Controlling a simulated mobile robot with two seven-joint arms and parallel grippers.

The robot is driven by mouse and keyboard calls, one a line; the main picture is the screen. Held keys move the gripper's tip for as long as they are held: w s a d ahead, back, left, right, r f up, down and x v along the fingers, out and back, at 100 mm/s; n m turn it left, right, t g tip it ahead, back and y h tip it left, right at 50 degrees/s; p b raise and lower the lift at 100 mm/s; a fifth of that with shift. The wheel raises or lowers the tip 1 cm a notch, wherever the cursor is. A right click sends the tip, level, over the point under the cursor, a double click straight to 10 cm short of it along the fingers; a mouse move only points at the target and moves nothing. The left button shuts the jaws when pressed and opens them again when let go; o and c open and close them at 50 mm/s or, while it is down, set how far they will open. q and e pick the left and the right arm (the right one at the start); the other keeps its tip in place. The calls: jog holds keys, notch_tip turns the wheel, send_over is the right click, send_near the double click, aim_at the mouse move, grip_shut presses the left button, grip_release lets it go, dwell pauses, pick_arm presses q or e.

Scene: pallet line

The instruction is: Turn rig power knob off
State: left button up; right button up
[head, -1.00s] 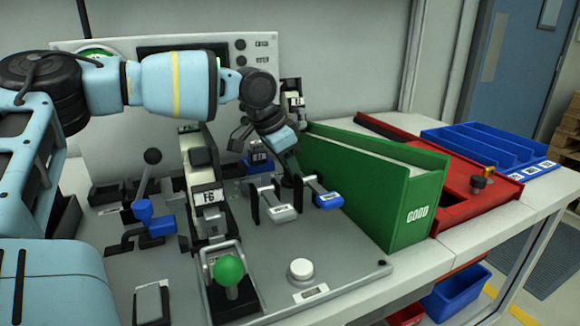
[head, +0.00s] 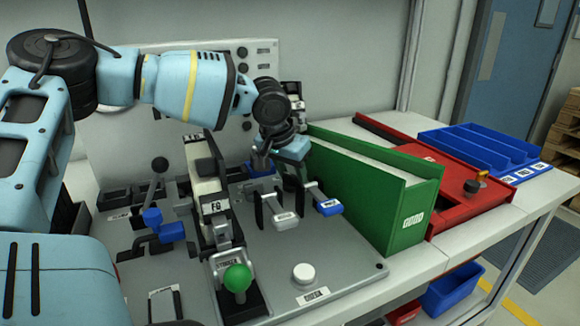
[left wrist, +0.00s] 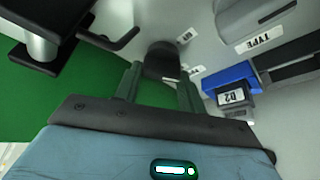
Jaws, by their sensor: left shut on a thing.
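A dark round knob (left wrist: 162,60) sits between the two fingers of my left gripper (left wrist: 159,76) in the left wrist view. The fingers are shut on its sides. I take it for the rig power knob; no label on it is readable. In the head view my left gripper (head: 291,168) reaches down behind the two small levers, beside the green box. The knob it holds is hidden there by the gripper and wrist. My right gripper is not in view.
The green box (head: 412,222) stands close to the right of the gripper. A silver lever (head: 285,220) and a blue lever (head: 328,207) are in front. A green ball handle (head: 237,277) and white button (head: 303,273) stand nearer me.

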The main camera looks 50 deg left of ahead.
pick_arm(q)
jog(key=n+y, duration=0.1)
jog(key=n, duration=0.2)
jog(key=n+g+y, duration=0.1)
jog(key=n, duration=0.2)
jog(key=shift+n, duration=0.3)
jog(key=n+g, duration=0.1)
jog(key=n, duration=0.1)
jog(key=n+y+b, duration=0.1)
jog(key=n, duration=0.2)
jog(key=shift+g, duration=0.4)
jog(key=shift+r+n, duration=0.1)
jog(key=shift+n, duration=0.2)
jog(key=o, duration=1)
jog(key=shift+p+v, duration=0.55)
jog(key=shift+v, duration=3.3)
jog(key=shift+w+d, duration=0.1)
jog(key=shift+d, duration=0.05)
